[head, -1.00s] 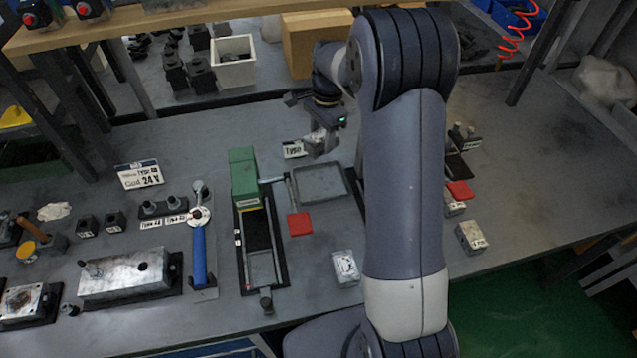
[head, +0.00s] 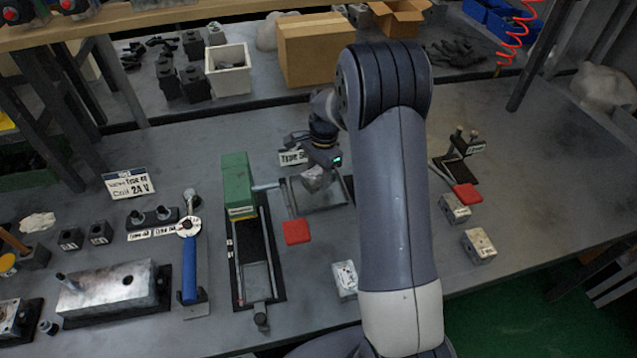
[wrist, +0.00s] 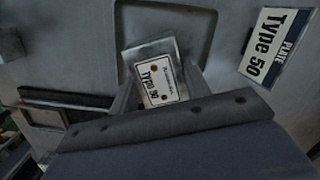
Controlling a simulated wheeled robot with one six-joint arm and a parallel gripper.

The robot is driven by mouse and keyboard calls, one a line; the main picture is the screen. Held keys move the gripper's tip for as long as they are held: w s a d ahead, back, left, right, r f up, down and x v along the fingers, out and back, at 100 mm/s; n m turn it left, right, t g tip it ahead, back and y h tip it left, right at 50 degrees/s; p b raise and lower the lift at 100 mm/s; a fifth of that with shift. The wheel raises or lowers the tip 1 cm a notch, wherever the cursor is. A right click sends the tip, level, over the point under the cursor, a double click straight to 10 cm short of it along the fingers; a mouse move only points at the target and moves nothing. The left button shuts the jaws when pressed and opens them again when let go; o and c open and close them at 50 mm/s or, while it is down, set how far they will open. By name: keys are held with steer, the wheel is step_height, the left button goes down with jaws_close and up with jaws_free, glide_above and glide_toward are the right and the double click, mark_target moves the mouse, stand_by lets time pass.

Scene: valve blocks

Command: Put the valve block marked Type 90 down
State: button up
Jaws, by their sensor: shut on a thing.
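The metal valve block (head: 314,181) is in my gripper (head: 319,170), over the grey framed plate (head: 331,203) in the middle of the bench. In the wrist view the block (wrist: 147,50) sits between the two fingers of my gripper (wrist: 153,78). Its white label seems to read Type 90. The gripper is shut on it. The plate's raised rim (wrist: 207,50) surrounds the block in the wrist view. I cannot tell whether the block touches the plate. A sign (wrist: 275,42) reading "PLATE Type 50" stands beside the plate.
Other metal blocks lie on the bench at the right (head: 456,208), nearer the front right (head: 480,247) and left of my arm (head: 345,279). A green-ended vise (head: 238,180) stands left of the plate. A red pad (head: 297,233) lies in front.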

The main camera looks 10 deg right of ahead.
mark_target(318, 184)
steer(key=shift+f, duration=2.05)
steer(key=o, duration=1.4)
steer(key=shift+c, duration=0.2)
steer(key=r, duration=0.4)
steer(key=d+r, duration=0.1)
steer(key=r, duration=0.3)
steer(key=r+b, duration=0.1)
steer(key=r, duration=0.3)
steer(key=shift+w+d+r, duration=0.1)
steer(key=shift+w+d, duration=0.05)
steer(key=shift+w, duration=0.1)
steer(key=f, duration=0.4)
steer(key=a+f+p, duration=0.1)
steer(key=f, duration=0.7)
steer(key=shift+s+a+f, duration=0.2)
steer(key=shift+s, duration=0.1)
steer(key=shift+r, duration=1.9)
